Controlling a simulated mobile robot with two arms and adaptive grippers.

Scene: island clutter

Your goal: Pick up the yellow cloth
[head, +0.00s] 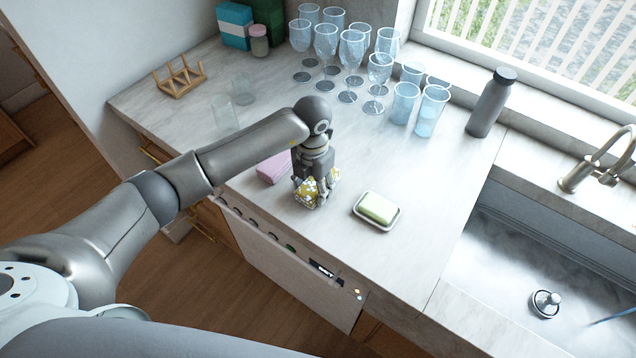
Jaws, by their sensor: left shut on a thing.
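The yellow cloth (308,197) has a white pattern and lies on the pale counter near its front edge. My left gripper (311,191) comes down on it from above and is shut on it. The fingers and wrist hide part of the cloth. Whether the cloth is clear of the counter cannot be told. My right gripper is not in view.
A pink block (272,167) lies just left of the cloth. A soap dish (377,212) with a green bar stands to the right. Several glasses (352,50) and a grey bottle (491,103) stand behind. The sink (500,270) is at the right.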

